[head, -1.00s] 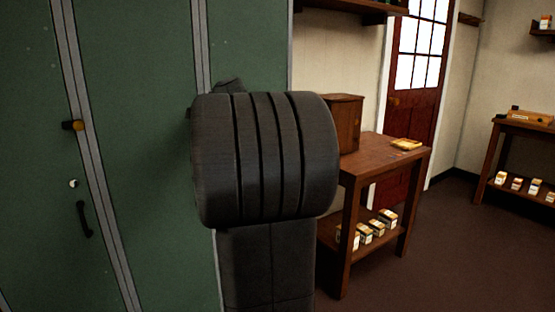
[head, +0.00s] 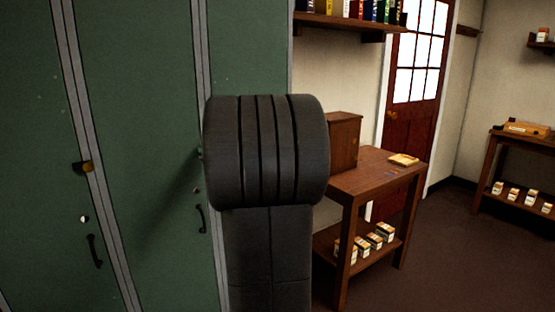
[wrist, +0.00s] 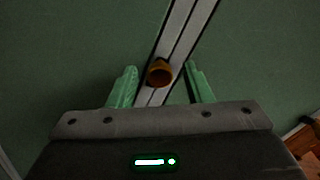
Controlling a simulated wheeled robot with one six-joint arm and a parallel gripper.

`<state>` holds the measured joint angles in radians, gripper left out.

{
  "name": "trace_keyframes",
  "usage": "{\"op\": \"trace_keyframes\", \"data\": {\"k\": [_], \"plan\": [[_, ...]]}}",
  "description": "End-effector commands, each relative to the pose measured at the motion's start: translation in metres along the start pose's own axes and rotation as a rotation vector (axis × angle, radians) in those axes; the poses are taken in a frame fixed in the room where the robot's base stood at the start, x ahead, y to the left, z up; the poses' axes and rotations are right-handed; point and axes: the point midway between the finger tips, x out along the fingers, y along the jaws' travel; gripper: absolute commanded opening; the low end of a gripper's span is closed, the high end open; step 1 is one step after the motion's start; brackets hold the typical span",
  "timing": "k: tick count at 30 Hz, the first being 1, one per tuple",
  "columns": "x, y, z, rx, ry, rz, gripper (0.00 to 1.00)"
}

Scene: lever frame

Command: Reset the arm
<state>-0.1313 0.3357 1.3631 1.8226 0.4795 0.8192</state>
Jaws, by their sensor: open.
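My arm stands in the middle of the head view and hides my gripper there. In the wrist view my gripper (wrist: 160,68) is open, with one green finger on each side. A round brass-coloured knob (wrist: 159,73) shows between the fingertips, in front of a grey strip (wrist: 182,28) on a green panel. I cannot tell whether the fingers touch the knob; gaps show on both sides. In the head view, green locker-like panels (head: 145,120) fill the left, with a brass knob (head: 87,167) and a dark handle (head: 94,251).
A wooden table (head: 375,177) right of my arm bears a wooden box (head: 344,142) and a yellowish tray (head: 404,160), with small cartons on its lower shelf. A shelf of books (head: 350,20) hangs above. A red door (head: 413,120) stands behind. Open floor (head: 435,265) lies at right.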

Motion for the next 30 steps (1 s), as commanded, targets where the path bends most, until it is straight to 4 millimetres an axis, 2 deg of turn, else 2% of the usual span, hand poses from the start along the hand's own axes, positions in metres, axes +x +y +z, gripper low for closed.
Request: {"op": "trace_keyframes", "data": {"k": [15,30], "plan": [[-0.0001,-0.0019,0.0025,0.376,0.002,-0.001,0.46],[-0.0001,0.0000,-0.0008,0.456,0.001,-0.001,0.46]]}}
